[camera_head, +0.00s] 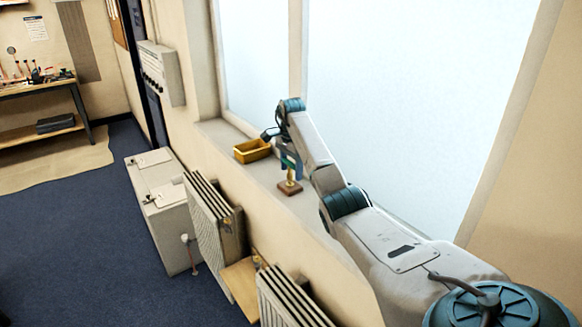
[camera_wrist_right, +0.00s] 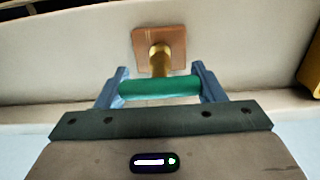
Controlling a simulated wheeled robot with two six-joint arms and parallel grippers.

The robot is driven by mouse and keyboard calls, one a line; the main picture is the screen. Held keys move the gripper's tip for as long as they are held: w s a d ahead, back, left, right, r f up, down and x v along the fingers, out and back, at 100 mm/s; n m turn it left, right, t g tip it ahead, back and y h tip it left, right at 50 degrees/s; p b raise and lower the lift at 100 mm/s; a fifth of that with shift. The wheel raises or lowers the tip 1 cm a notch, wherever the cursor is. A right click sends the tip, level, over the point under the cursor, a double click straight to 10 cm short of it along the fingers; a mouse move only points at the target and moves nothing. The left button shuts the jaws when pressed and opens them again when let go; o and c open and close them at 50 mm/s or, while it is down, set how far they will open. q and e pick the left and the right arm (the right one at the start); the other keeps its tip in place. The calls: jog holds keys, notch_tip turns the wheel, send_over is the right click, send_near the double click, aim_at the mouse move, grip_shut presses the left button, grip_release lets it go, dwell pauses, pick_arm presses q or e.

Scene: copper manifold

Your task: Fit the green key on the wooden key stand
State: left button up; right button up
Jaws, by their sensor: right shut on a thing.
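The wooden key stand, a square wooden base with an upright brass post, stands on the window sill in the head view (camera_head: 289,188). It also shows in the right wrist view (camera_wrist_right: 144,38), beyond my fingers. My right gripper (camera_head: 290,168) reaches down above the stand. In the right wrist view its blue fingers (camera_wrist_right: 160,87) are shut on the green key (camera_wrist_right: 160,88), gripped at both ends. The key's green bar lies level across the near end of the post and overlaps it. I cannot tell whether they touch. My left gripper is not in view.
A yellow bin (camera_head: 252,151) stands on the sill (camera_head: 300,207), left of the stand in the head view. The window (camera_head: 420,90) rises behind. Radiators (camera_head: 213,225) and a grey cabinet (camera_head: 165,208) stand below the sill. The blue floor (camera_head: 70,240) is largely clear.

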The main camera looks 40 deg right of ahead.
jog(key=shift+f, duration=0.95)
dwell(0.7)
jog(key=o, duration=1)
jog(key=shift+r, duration=0.1)
